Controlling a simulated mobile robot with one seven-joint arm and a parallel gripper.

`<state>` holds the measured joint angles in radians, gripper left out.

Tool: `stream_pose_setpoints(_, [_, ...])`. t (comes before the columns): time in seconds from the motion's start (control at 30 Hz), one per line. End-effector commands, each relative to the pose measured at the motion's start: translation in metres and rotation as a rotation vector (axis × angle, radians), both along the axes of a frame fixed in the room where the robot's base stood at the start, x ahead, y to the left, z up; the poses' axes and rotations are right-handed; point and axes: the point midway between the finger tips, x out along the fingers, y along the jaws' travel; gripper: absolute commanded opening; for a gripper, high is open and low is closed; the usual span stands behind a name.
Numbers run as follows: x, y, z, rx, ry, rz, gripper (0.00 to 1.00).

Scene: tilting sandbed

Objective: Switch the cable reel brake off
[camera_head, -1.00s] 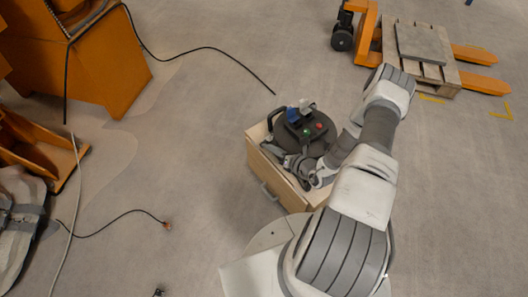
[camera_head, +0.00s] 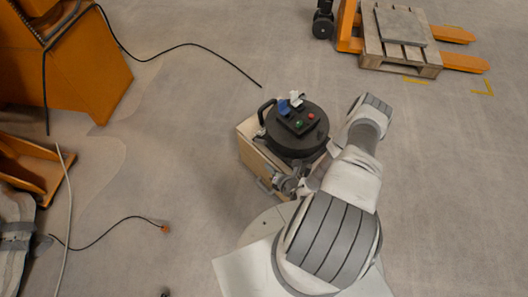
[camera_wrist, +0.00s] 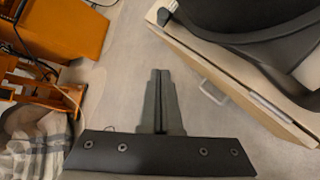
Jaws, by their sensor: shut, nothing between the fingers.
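The cable reel (camera_head: 287,146) is a black round drum with a carrying handle on its left. It lies on a light wooden cabinet (camera_head: 249,154). On its top panel are a red button (camera_head: 311,116), a green button (camera_head: 299,124) and blue and white parts (camera_head: 284,107). I cannot tell which part is the brake. My gripper (camera_wrist: 160,75) is shut and empty. In the wrist view it points past the cabinet's front, apart from the reel (camera_wrist: 240,14), which shows only in part. In the head view my arm partly hides the cabinet's right side.
The cabinet has a pale drawer handle (camera_wrist: 213,92). A black cable (camera_head: 205,47) and an orange machine (camera_head: 85,65) are at the left. A pallet (camera_head: 400,57) on an orange pallet truck stands at the back right. The floor between is mostly clear.

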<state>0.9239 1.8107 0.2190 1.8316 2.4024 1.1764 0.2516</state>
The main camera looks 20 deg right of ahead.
Motion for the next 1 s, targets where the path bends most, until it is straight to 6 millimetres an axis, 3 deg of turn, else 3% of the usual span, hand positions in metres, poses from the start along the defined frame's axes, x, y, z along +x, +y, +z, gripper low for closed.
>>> stream_pose_setpoints(0.17, [0.015, 0.002, -0.012, -0.001, -0.002, 0.004, 0.0])
stream_pose_setpoints(0.57, [0.087, 0.009, -0.056, -0.001, -0.002, 0.003, 0.0])
stream_pose_setpoints(0.73, [0.101, -0.01, -0.041, -0.002, -0.003, 0.001, 0.0])
stream_pose_setpoints(1.0, [0.109, -0.019, -0.034, 0.0, -0.002, 0.002, 0.0])
